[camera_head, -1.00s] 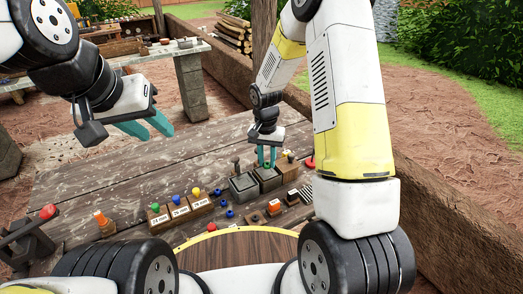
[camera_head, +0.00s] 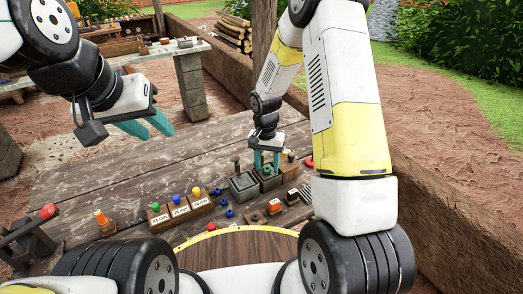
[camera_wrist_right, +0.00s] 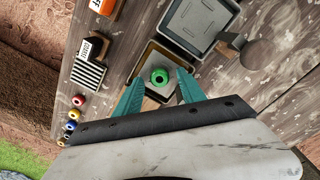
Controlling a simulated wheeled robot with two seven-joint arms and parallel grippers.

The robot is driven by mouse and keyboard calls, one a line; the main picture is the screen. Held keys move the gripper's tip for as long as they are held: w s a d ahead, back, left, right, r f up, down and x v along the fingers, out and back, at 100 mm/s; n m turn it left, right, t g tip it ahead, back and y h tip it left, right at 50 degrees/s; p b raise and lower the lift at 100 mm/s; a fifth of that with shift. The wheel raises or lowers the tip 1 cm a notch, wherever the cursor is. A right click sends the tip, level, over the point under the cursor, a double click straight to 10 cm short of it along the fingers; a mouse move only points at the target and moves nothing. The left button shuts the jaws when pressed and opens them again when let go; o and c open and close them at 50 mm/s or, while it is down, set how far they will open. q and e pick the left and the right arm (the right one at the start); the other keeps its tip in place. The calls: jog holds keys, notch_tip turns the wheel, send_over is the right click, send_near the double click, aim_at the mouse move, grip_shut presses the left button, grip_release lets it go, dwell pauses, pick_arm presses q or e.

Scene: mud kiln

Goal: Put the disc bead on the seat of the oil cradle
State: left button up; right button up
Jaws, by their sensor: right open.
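A green bead with a dark centre hole (camera_wrist_right: 160,76), which looks like the disc bead, sits in a small square dark-rimmed holder (camera_wrist_right: 148,58) in the right wrist view. In the head view the bead (camera_head: 266,170) shows over the right-hand of two grey boxes (camera_head: 270,184); I take this to be the oil cradle, though no label is readable. My right gripper (camera_wrist_right: 156,84) is open, with one finger on each side of the bead and gaps beside it. It also shows in the head view (camera_head: 266,161). My left gripper (camera_head: 159,134) is open and empty above the table's left part.
The other grey box (camera_head: 243,190) stands just left. Labelled blocks with green, blue and yellow knobs (camera_head: 180,207), loose blue beads (camera_head: 230,213) and orange pieces (camera_head: 274,205) are nearer me. A red-tipped stand (camera_head: 48,211) is at far left. The table's back left is clear.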

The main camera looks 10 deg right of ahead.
notch_tip(320, 180, up, 12)
jog(key=s+d+r+n+t+y, duration=0.1)
jog(key=s+r+t, duration=0.1)
jog(key=s+r, duration=0.45)
jog(key=s+d+r+n+t, duration=0.15)
jog(key=s+r, duration=0.25)
jog(key=r, duration=0.5)
jog(key=s+r+n+t+y, duration=0.1)
jog(key=s+r+n+t, duration=0.1)
jog(key=s, duration=0.9)
notch_tip(320, 180, up, 3)
jog(key=shift+s+d+f+t+y, duration=0.2)
jog(key=shift+s+d+t+y, duration=0.1)
jog(key=shift+s+t, duration=0.15)
